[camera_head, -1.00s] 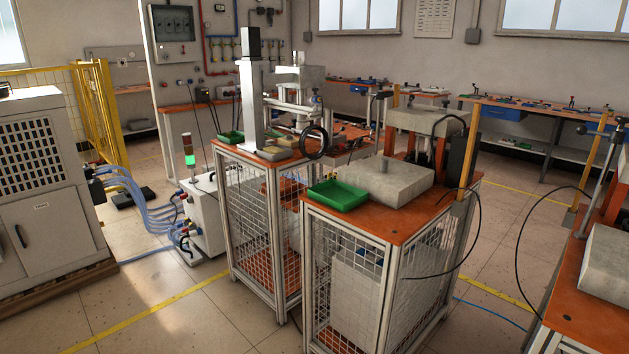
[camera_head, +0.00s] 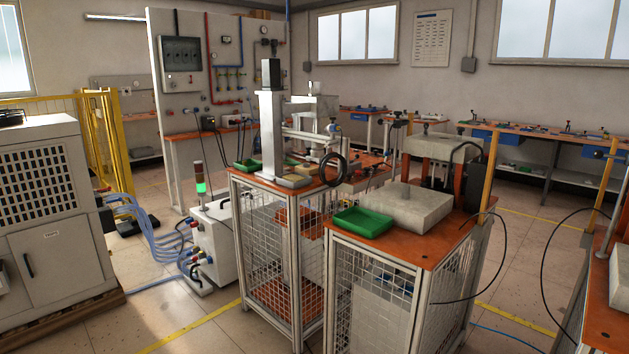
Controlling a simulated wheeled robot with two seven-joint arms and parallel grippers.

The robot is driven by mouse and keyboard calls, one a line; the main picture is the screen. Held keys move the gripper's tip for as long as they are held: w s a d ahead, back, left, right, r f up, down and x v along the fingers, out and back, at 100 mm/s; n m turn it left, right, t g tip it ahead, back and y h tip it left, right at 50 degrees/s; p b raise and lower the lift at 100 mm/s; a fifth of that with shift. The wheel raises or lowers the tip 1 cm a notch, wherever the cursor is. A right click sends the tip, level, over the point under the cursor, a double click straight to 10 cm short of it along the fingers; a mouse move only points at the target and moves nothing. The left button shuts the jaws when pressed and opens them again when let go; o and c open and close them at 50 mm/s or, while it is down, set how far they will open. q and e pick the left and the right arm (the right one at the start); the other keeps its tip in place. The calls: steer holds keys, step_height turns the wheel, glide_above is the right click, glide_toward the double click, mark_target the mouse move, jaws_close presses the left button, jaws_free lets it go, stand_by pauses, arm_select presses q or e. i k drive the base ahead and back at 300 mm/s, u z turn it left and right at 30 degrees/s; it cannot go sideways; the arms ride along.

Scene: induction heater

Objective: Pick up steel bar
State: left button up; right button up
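I cannot make out a steel bar for certain in the head view. A green tray (camera_head: 362,223) lies on the front orange-topped workstation (camera_head: 408,252), and its inside looks empty from here. A smaller green tray (camera_head: 247,165) sits on the workstation behind it, beside a grey press column (camera_head: 272,125); its contents are too small to tell. Neither of my grippers is in view.
A white cabinet (camera_head: 50,220) stands at the left, with blue hoses running to a white wheeled unit (camera_head: 215,240) carrying a green-lit signal lamp (camera_head: 200,187). Another orange bench (camera_head: 608,300) is at the right edge.

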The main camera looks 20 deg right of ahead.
mark_target(406, 187)
steer(key=u, duration=0.1)
steer(key=i, duration=1.3)
steer(key=z, duration=0.5)
